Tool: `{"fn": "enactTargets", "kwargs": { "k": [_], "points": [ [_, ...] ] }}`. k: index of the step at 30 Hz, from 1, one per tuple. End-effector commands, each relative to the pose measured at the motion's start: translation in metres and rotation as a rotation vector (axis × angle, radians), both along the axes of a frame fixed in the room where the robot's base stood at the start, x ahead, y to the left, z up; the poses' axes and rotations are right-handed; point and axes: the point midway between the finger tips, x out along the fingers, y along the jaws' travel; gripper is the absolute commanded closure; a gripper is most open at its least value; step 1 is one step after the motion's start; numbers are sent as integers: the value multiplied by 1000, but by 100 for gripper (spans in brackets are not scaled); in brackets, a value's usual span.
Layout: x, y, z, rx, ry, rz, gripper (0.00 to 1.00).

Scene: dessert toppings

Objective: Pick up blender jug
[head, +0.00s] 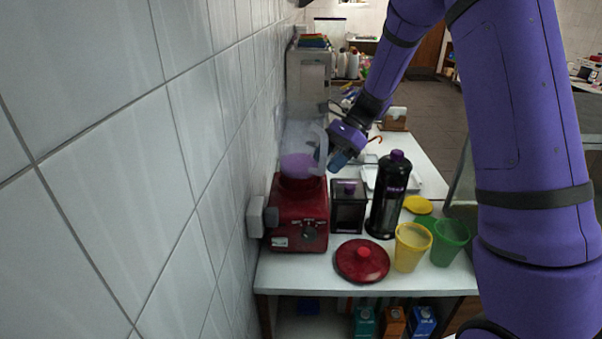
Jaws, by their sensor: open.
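The blender jug (299,145) is see-through, with something purple in its lower part. It stands upright on the red blender base (299,212) at the left end of the counter, close to the tiled wall. My gripper (330,158) is at the jug's right side, by its handle. The gripper is open. The fingertips are small in this view and partly hidden, so I cannot tell whether they are around the handle or only beside it.
A dark square container (348,212) and a black bottle (391,195) stand right of the base. A red lid (362,261), a yellow cup (411,246) and a green cup (449,243) are near the counter's front edge. A white tray (416,185) lies behind the bottle.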

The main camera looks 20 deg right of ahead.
Motion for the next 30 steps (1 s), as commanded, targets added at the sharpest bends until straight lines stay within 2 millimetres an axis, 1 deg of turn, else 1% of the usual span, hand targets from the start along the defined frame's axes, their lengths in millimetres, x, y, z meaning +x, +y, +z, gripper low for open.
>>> {"fn": "enactTargets", "kwargs": {
  "k": [3, 8, 9, 14, 15, 16, 30],
  "points": [
    [-2, 6, -6, -2, -2, 1, 49],
    [-1, 6, -6, -1, -3, 1, 49],
    [-1, 6, -6, -1, -3, 1, 51],
    [-2, 6, -6, -1, -2, 0, 88],
    [-2, 6, -6, -1, -1, 1, 97],
    [-2, 6, -6, -1, -1, 1, 100],
    [-3, 6, -7, -1, 5, 1, 100]
  ]
}}
